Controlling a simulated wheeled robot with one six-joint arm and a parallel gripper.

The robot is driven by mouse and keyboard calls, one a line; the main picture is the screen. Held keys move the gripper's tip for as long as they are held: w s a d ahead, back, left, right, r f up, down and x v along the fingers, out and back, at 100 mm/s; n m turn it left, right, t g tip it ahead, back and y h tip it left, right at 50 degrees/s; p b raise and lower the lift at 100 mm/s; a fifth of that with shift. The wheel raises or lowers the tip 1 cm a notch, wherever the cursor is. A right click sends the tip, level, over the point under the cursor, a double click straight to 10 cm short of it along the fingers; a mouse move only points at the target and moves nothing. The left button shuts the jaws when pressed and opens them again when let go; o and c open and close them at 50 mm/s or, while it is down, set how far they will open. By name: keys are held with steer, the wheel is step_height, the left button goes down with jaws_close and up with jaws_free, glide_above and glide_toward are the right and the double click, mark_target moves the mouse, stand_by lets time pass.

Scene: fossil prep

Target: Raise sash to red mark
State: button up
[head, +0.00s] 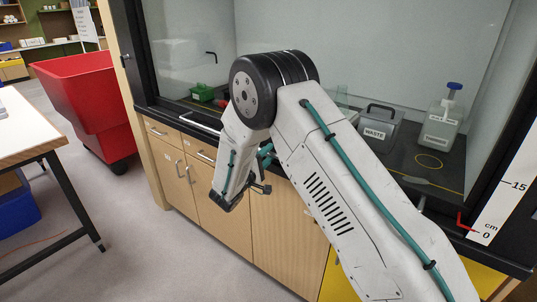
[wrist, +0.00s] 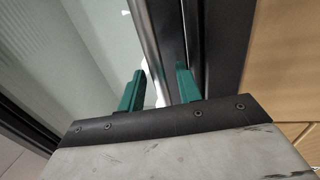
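The fume hood's clear sash (head: 400,45) fills the hood front in the head view. A pale handle bar (head: 200,123) runs along its lower edge and passes behind my arm. In the wrist view a metal bar (wrist: 146,35) runs down into the gap between the teal fingers of my gripper (wrist: 161,80). The fingers are apart; whether the bar is fully between them in depth I cannot tell. In the head view my gripper (head: 266,155) is partly hidden by my arm at the hood front. A red pointer (head: 465,223) sits near 0 on the white scale (head: 497,205).
Behind the sash stand a WASTE container (head: 379,130), a bottle with a blue cap (head: 442,120) and a green box (head: 203,92). Wooden cabinets (head: 285,225) lie below the hood.

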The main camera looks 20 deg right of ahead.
steer(key=shift+w+d+r, duration=0.1)
steer(key=shift+w+d, duration=0.15)
steer(key=shift+d, duration=0.1)
jaws_close()
step_height(320, 180, up, 45)
steer(key=shift+r, duration=0.1)
jaws_free()
steer(key=v, duration=0.8)
